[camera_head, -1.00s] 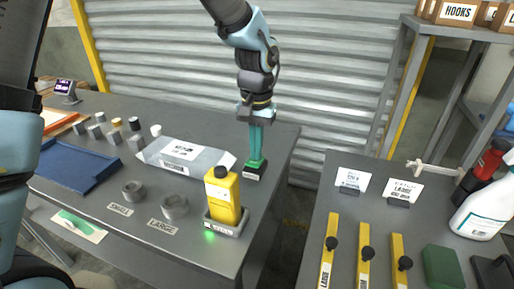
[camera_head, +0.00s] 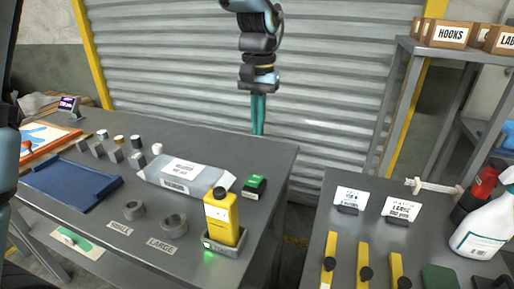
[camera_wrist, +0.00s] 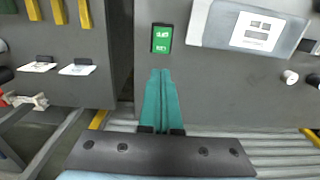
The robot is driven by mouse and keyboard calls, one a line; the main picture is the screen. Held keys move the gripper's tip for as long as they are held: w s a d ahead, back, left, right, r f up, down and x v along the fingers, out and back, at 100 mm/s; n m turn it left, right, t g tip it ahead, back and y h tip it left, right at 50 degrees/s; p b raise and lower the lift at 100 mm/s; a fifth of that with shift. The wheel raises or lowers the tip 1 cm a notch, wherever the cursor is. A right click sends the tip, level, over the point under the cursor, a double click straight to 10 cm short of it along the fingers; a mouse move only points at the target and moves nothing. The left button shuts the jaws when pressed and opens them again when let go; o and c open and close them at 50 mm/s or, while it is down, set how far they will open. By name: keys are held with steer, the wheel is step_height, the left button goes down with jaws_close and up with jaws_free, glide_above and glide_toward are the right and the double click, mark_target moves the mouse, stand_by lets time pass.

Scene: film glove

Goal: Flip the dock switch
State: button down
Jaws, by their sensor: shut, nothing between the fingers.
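A small black box with a green face (camera_head: 254,184), which looks like the dock switch, sits near the right end of the left grey table. In the wrist view its lit green face (camera_wrist: 162,39) with pale markings lies just beyond my fingertips. My gripper (camera_head: 258,132) has teal fingers, shut together and empty, raised above and behind the box, apart from it. The fingers also show side by side in the wrist view (camera_wrist: 160,72). A yellow device (camera_head: 222,218) stands upright in a grey dock (camera_head: 228,250) with a green light.
A clear pouch with a white label (camera_head: 184,174) lies left of the box. Two grey rings (camera_head: 173,225) and a blue tray (camera_head: 70,184) are farther left. A gap separates this table from the right table (camera_head: 300,262). A corrugated shutter (camera_head: 340,100) stands behind.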

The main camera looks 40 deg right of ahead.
steer(key=shift+w+d+r, duration=0.1)
steer(key=shift+d+r, duration=0.05)
steer(key=shift+r, duration=1)
